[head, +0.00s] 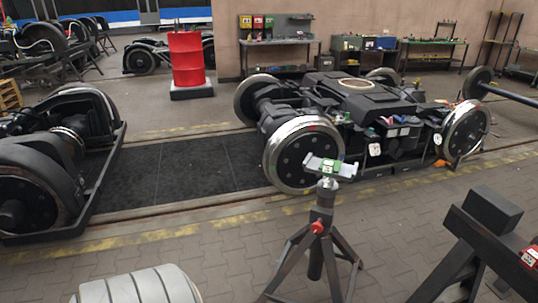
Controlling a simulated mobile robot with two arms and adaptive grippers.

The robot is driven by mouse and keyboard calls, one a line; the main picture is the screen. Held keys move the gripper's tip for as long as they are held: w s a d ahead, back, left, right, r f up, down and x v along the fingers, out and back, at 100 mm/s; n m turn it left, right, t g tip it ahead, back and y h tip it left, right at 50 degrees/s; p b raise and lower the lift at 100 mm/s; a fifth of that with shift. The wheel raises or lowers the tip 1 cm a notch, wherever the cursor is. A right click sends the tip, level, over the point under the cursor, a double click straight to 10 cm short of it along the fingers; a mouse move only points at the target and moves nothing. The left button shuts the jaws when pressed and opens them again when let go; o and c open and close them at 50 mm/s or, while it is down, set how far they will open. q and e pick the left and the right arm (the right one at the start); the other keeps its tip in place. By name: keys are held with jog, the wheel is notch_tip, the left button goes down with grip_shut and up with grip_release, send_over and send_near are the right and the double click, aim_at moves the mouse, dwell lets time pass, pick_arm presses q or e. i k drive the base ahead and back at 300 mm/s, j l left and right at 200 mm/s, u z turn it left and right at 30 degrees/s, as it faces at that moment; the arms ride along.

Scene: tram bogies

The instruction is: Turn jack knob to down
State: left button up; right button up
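A dark jack stand (320,209) on splayed legs stands upright on the paved floor at lower middle. A small red jack knob (318,227) sits on the front of its column, below the head. The jack's light metal head plate (329,168) carries a small green and white label. Whether the knob is set to up or down cannot be read at this size. Neither of my grippers is in view, and nothing touches the knob.
A bogie (360,110) with large wheels stands behind the jack, and another bogie (70,140) at left. A dark stand (480,235) with a red part (530,257) is at right. A red drum (187,60) stands farther back. Paving around the jack is open.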

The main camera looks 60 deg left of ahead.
aim_at(317, 227)
jog(key=u, duration=1.35)
